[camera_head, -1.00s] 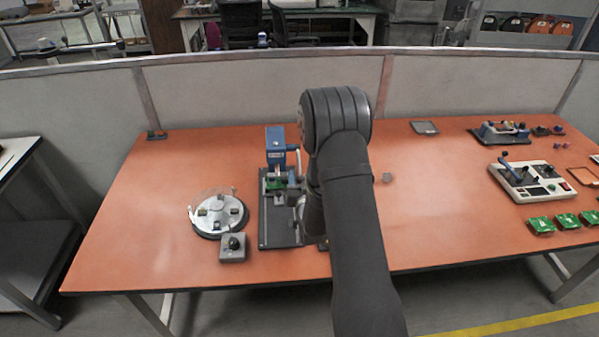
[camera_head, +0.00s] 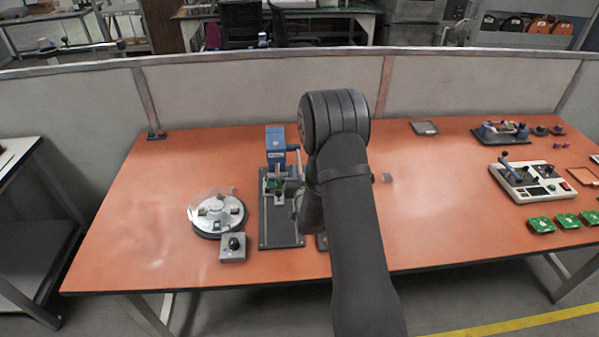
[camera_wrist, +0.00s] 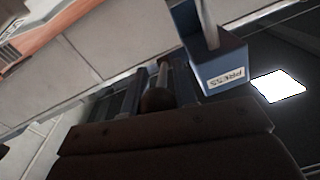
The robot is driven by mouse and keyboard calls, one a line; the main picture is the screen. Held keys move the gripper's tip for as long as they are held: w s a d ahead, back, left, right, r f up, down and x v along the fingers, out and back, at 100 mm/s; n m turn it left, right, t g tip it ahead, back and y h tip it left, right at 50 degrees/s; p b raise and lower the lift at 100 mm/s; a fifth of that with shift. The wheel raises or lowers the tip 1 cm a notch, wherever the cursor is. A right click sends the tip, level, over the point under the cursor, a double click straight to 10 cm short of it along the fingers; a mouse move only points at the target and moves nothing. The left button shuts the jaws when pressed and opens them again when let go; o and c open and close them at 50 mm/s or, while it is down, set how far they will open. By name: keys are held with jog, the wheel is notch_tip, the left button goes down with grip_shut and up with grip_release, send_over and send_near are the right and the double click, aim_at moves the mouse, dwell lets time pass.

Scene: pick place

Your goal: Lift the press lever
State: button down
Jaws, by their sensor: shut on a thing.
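The blue press (camera_head: 275,141) stands at the back of a dark base plate (camera_head: 278,232), left of my arm. In the wrist view the blue press head (camera_wrist: 222,72) with its PRESS label is to the right of my gripper (camera_wrist: 160,88). My gripper is shut on the press lever, with the lever's round dark knob (camera_wrist: 158,99) between the fingers and its rod running on between them. A green board (camera_head: 274,184) sits under the press. In the head view my arm and wrist hide most of the gripper and the lever's end.
A round fixture with a clear cover (camera_head: 217,213) and a grey box with a black knob (camera_head: 233,246) lie left of the press. A grey control panel (camera_head: 530,180) and green boards (camera_head: 567,221) are at the right.

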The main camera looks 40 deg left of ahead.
aim_at(300, 170)
jog(key=shift+r, duration=0.15)
notch_tip(300, 170, up, 4)
jog(key=g+h, duration=0.3)
jog(key=shift+s+d, duration=0.1)
jog(key=shift+w+r+g+h, duration=0.2)
jog(key=shift+r+g+h, duration=0.6)
jog(key=shift+r+h, duration=0.15)
jog(key=shift+w+a+r+g+h, duration=0.1)
jog(key=shift+a+r+g+h, duration=0.35)
jog(key=shift+r+g+h, duration=0.3)
jog(key=shift+w+a+r, duration=0.25)
jog(key=shift+w+r, duration=0.05)
jog(key=shift+r, duration=0.2)
jog(key=shift+w+a+r, duration=0.2)
jog(key=shift+w+r, duration=0.05)
jog(key=shift+r, duration=0.25)
jog(key=c, duration=1.2)
grip_release()
